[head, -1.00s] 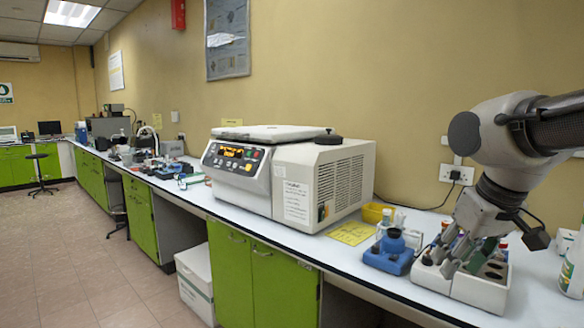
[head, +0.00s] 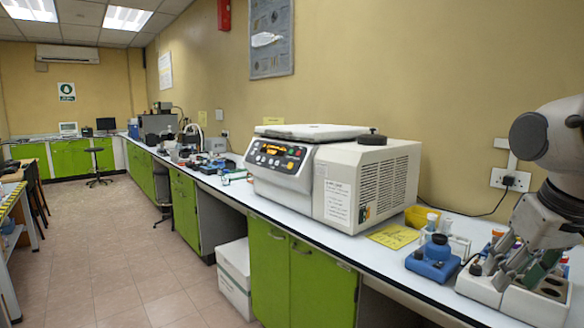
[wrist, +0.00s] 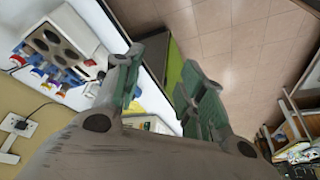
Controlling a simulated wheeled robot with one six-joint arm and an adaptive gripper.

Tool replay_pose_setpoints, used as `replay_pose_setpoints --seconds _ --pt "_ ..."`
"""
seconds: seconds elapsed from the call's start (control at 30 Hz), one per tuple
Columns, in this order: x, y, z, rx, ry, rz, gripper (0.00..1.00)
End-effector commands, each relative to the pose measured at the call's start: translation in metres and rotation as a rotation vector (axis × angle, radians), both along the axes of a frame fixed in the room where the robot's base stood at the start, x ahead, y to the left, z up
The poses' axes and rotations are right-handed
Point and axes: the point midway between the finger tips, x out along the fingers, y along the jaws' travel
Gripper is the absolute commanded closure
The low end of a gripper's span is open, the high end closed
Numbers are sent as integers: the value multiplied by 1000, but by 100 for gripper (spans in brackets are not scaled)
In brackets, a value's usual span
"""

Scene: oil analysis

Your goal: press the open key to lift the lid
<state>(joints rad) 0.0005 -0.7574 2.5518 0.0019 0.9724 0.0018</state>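A white and grey benchtop centrifuge (head: 335,183) stands on the bench in the head view. Its flat lid (head: 312,132) lies shut on top. The dark control panel (head: 277,155) on its sloped front has a lit orange display and several coloured keys; the open key's label is too small to read. My gripper (head: 515,262) is to the right of the centrifuge, over the bench beside a white tube rack, well apart from the panel. In the wrist view its two fingers (wrist: 158,83) are spread with nothing between them. The centrifuge is not clearly seen there.
A white box (head: 235,277) stands under the bench. The floor (head: 130,250) at left is clear.

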Motion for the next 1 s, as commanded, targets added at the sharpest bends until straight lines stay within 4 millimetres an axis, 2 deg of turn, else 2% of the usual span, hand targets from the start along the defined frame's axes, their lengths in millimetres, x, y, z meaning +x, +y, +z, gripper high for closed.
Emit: replay_pose_setpoints --seconds 0.37,0.5,0.6,1.0 --pt "0 0 0 0 0 0 60" --pt "0 0 0 0 0 0 86" --pt "0 0 0 0 0 0 100" --pt "0 0 0 0 0 0 100"
